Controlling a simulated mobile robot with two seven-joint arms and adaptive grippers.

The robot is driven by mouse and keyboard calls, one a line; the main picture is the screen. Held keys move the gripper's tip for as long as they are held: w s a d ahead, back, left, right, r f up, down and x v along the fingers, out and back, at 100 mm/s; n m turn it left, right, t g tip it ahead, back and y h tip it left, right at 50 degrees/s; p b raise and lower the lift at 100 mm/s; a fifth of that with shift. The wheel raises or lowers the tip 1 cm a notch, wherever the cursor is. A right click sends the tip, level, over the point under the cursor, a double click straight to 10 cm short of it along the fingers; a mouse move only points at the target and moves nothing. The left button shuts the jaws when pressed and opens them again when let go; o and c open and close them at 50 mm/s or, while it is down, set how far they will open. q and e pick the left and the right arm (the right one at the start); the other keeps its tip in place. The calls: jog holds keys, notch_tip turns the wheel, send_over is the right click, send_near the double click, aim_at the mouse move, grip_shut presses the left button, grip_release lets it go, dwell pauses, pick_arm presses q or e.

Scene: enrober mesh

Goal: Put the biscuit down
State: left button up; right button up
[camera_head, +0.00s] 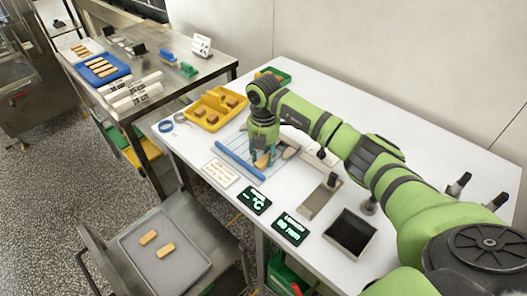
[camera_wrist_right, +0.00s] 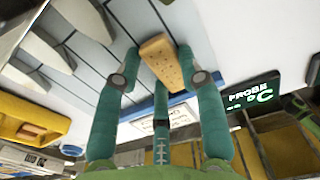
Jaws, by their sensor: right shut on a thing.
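My right gripper (camera_head: 264,148) points down over a pale lined board (camera_head: 237,141) on the white table. Its teal fingers are closed around a tan, dotted biscuit (camera_head: 262,161). In the wrist view the biscuit (camera_wrist_right: 163,62) sits between the fingertips of the right gripper (camera_wrist_right: 160,78), over the lined board (camera_wrist_right: 90,48). I cannot tell whether the biscuit touches the board. A blue bar (camera_head: 239,161) lies along the board's front edge, close to the biscuit. My left gripper is not in view.
A yellow tray (camera_head: 213,124) with brown blocks stands left of the board. Two dark readouts (camera_head: 257,200) and an open dark box (camera_head: 350,232) lie in front and right. A grey tray (camera_head: 190,238) with two biscuits rests on a lower cart. Wedge-shaped pieces lie beside the gripper.

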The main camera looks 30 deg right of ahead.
aim_at(263, 158)
jog(key=shift+f, duration=0.1)
jog(key=o, duration=0.9)
jog(key=shift+c, duration=0.2)
jog(key=shift+r, duration=0.4)
notch_tip(263, 158, up, 12)
jog(key=b, duration=0.3)
jog(key=shift+f, duration=0.25)
